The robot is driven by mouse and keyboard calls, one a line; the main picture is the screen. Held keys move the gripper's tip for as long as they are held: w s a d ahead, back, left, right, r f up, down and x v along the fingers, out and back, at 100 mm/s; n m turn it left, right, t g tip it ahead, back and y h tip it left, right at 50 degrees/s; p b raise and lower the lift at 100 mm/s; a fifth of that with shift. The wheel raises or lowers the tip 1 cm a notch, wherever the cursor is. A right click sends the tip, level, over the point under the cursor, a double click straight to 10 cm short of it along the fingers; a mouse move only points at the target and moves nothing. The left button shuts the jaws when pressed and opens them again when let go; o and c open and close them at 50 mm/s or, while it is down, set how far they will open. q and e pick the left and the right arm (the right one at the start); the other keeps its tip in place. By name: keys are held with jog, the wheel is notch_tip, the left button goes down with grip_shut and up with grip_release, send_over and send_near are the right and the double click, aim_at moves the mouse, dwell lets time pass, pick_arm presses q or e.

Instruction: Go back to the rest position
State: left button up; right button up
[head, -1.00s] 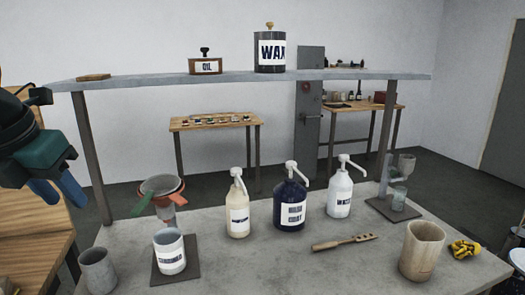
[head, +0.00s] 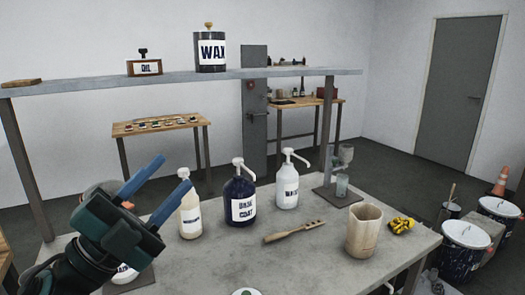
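My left gripper (head: 174,171) is at the lower left of the head view, in front of the table's left part. Its two blue fingers point up and to the right, apart and parallel, with nothing between them. It hides most of the white labelled cup (head: 124,274) and of the funnel stand behind it. My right gripper is not in view.
The grey table (head: 300,262) holds a cream pump bottle (head: 190,215), a dark blue one (head: 240,202), a white one (head: 287,188), a wooden brush (head: 295,231), a beige cup (head: 364,230) and a yellow item (head: 401,225). A shelf (head: 110,84) spans above. Buckets (head: 466,245) stand right.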

pick_arm(q)
jog(key=w+a+f+n+y, duration=0.1)
jog(key=a+f+n+y, duration=0.4)
jog(key=f+n+y, duration=0.45)
jog(key=w+a+f+n+y, duration=0.1)
jog(key=a+f+n+y, duration=0.3)
jog(key=f+n+y, duration=0.6)
jog(key=s+f+g, duration=0.2)
jog(key=f, duration=0.2)
jog(key=s+f+n+g, duration=0.1)
jog(key=s+f+g, duration=0.1)
jog(key=f, duration=0.3)
jog(key=s+f+n+g, duration=0.1)
jog(key=s+f+g, duration=0.1)
jog(key=s+f, duration=0.2)
jog(key=shift+s+a+f+g, duration=0.2)
jog(key=shift+a+f+g, duration=0.05)
jog(key=shift+g, duration=0.05)
jog(key=s+d+f+g+h, duration=0.1)
jog(key=s+f+g, duration=0.25)
jog(key=s, duration=0.25)
jog(key=s+d+f+g, duration=0.1)
jog(key=s+f+g, duration=0.25)
jog(key=s, duration=0.25)
jog(key=w+d+f+t+h, duration=0.3)
jog(key=w+d+f+t, duration=0.2)
jog(key=f, duration=0.4)
jog(key=shift+w+d+t, duration=0.25)
jog(key=shift+d+t, duration=0.35)
jog(key=shift+t, duration=0.5)
